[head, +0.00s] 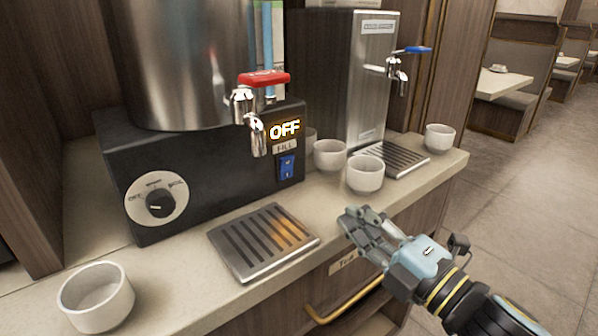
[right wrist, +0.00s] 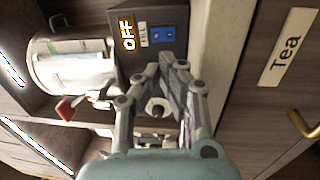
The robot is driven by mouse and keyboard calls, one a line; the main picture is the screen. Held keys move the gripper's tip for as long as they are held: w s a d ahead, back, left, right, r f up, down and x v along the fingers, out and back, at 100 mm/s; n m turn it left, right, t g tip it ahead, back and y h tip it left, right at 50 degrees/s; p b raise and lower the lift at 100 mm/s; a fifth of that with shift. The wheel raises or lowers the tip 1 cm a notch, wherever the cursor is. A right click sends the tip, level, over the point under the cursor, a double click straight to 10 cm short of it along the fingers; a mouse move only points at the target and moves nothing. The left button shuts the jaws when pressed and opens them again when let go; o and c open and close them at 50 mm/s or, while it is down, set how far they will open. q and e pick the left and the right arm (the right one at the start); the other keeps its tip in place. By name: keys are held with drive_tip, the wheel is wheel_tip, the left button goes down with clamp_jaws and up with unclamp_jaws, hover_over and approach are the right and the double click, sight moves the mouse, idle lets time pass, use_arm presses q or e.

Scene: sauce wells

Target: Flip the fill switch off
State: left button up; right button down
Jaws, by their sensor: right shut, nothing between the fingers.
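The fill switch (head: 287,167) is a blue rocker on the front of the black machine base, under a FILL label (head: 285,147). Glowing letters above the label read OFF (head: 285,129). The switch also shows near the top of the right wrist view (right wrist: 163,35). My right gripper (head: 352,217) is shut and empty. It is over the counter's front edge, to the right of and lower than the switch in the head view, apart from it. The wrist view shows its fingertips (right wrist: 172,62) close together below the switch. My left gripper is not in view.
A red-handled tap (head: 264,79) overhangs a drip tray (head: 264,240) left of my right gripper. White cups (head: 366,174) stand on the counter near the switch. A steel dispenser (head: 345,80) stands behind. A brass handle (head: 340,300) is below the counter edge.

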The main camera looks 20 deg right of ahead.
drive_tip(key=shift+s+a, duration=0.1)
drive_tip(key=shift+a, duration=0.1)
drive_tip(key=p, duration=0.2)
approach(290, 165)
drive_tip(key=x, duration=0.6)
drive_tip(key=shift+w+a, duration=0.2)
drive_tip(key=shift+w, duration=0.45)
